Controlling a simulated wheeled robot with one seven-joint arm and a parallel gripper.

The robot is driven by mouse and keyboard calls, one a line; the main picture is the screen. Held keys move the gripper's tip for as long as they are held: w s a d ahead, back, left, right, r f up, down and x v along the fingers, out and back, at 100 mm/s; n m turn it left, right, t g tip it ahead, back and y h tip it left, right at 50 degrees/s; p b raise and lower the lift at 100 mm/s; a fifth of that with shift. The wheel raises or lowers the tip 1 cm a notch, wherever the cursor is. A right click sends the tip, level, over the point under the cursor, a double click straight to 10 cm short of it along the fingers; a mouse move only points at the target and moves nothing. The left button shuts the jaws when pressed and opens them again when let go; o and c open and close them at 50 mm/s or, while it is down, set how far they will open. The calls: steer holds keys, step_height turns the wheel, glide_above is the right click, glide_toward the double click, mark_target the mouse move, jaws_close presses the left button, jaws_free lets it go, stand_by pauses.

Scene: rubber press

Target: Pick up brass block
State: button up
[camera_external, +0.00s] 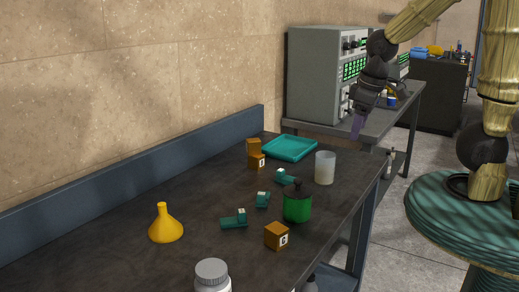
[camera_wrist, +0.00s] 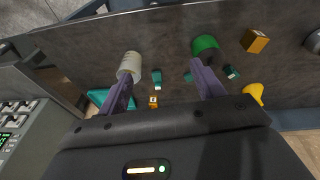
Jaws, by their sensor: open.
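Several brass-coloured blocks stand on the dark table; which one the task means I cannot tell. One block (camera_external: 276,236) with a white label is near the front edge, beside the green canister, and also shows at the upper right of the wrist view (camera_wrist: 255,40). Two smaller blocks, a rear one (camera_external: 253,145) and a labelled one (camera_external: 257,161), are close together by the teal tray. A small labelled block (camera_wrist: 153,101) shows between my fingers in the wrist view, farther off. My gripper (camera_external: 356,128) is open and empty, with purple fingers, above the table's far right end, apart from all blocks.
A teal tray (camera_external: 290,148), a translucent cup (camera_external: 325,168), a green canister (camera_external: 297,205), several small teal parts (camera_external: 234,219), a yellow funnel (camera_external: 166,225) and a grey-capped bottle (camera_external: 212,274) share the table. Grey equipment (camera_external: 318,75) stands behind. The table's left middle is clear.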

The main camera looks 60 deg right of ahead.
steer(key=w+d+f+n+h+b, duration=0.1)
steer(key=w+d+f+n+h, duration=0.2)
steer(key=w+d+n+h, duration=0.35)
step_height(320, 180, up, 3)
steer(key=n+t+h+b, duration=0.4)
steer(key=n+t, duration=0.7)
steer(key=n, duration=0.9)
glide_above(256, 142)
steer(key=s+a+p, duration=0.2)
steer(key=a, duration=0.1)
steer(key=h, duration=0.1)
steer(key=f, duration=1.5)
steer(key=shift+s+d+f, duration=0.2)
steer(key=shift+s+f, duration=0.05)
steer(key=shift+h+x, duration=0.25)
steer(key=shift+x, duration=0.55)
steer(key=shift+w+d, duration=0.2)
steer(key=shift+d, duration=0.05)
